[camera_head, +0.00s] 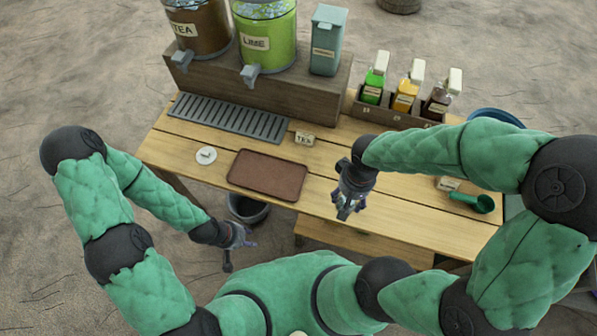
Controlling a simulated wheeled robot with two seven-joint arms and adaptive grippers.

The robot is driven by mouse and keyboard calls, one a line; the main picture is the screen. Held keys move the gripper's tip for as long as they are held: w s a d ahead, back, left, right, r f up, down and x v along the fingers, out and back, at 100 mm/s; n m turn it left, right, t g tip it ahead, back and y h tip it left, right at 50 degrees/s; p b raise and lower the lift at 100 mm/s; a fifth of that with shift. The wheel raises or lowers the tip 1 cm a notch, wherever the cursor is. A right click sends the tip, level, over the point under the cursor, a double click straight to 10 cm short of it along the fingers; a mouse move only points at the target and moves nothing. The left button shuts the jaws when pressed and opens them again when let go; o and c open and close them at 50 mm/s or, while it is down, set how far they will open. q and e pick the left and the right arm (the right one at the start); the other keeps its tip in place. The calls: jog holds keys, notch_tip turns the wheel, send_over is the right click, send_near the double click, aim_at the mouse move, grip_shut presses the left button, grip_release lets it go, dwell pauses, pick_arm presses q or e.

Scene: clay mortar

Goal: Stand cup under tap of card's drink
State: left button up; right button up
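The card reading TEA (304,138) stands on the wooden table behind the brown tray (245,184). The brown tea dispenser (205,34) and green lime dispenser (275,22) stand on a raised wooden shelf, grey taps pointing forward. The tea tap (182,60) is over the left part of the slotted grey drip tray (228,117); nothing stands on that tray. I cannot make out a cup. My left gripper (238,245) is open and empty in front of the table, low by its edge. My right gripper (349,207) points down near the front edge, right of the brown tray, open and empty.
A teal canister (326,45) stands on the shelf. Bottles (405,92) stand in a wooden rack. A white disc (206,155) lies left of the brown tray. A green scoop (471,202) and a small label (447,184) lie at right. A dark bucket (247,209) is below the table edge.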

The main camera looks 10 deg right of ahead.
jog(key=shift+a+f, duration=0.1)
jog(key=shift+a, duration=0.05)
jog(key=w+f, duration=0.1)
jog(key=w, duration=0.2)
jog(key=w+f+b, duration=0.1)
jog(key=w, duration=0.2)
jog(key=w+f+b, duration=0.1)
jog(key=w+f, duration=0.1)
jog(key=shift+w+d, duration=0.3)
jog(key=shift+w, duration=0.1)
jog(key=shift+w+d+f+b, duration=0.1)
jog(key=shift+w+f+b, duration=0.55)
jog(key=shift+f, duration=0.8)
jog(key=shift+w+d+f+b, duration=0.1)
jog(key=shift+w+f+b, duration=0.2)
jog(key=shift+w+f, duration=0.95)
jog(key=shift+w+f+b, duration=0.45)
jog(key=shift+w+f, duration=0.1)
jog(key=shift+f, duration=1.15)
jog(key=shift+f, duration=0.15)
jog(key=o, duration=1.2)
